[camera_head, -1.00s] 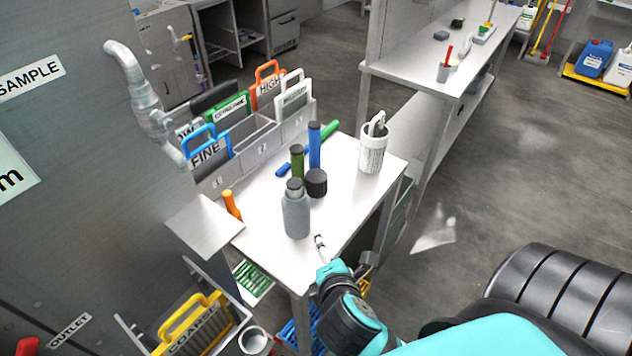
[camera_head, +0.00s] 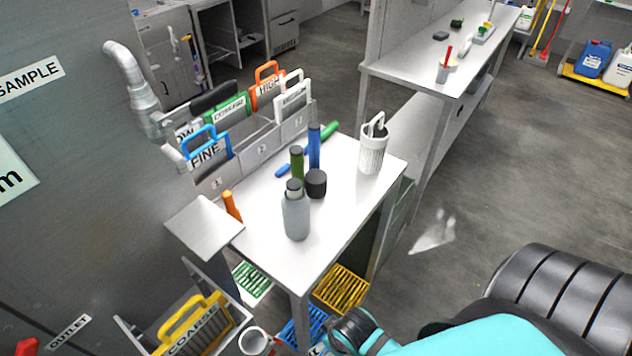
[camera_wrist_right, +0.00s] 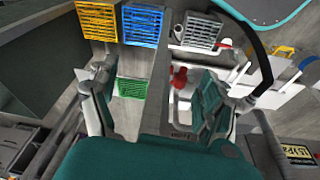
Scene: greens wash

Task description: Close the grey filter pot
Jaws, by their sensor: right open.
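The grey filter pot (camera_head: 296,216) stands upright on the small steel table (camera_head: 262,258), near its front edge. A narrower dark grey piece tops it; I cannot tell whether this is a neck or a stopper. A short black cap (camera_head: 316,184) sits on the table just behind and right of the pot. In the head view only part of my right arm shows at the bottom, below the table. In the right wrist view my right gripper (camera_wrist_right: 165,92) is open, its fingers wide apart with nothing held between them. My left gripper is in neither view.
A green cylinder (camera_head: 297,166) and blue cylinder (camera_head: 314,147) stand behind the pot. An orange one (camera_head: 231,206) is at left, a white canister (camera_head: 372,152) at back right. Yellow (camera_head: 341,289) and blue racks are below. The table's front right is clear.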

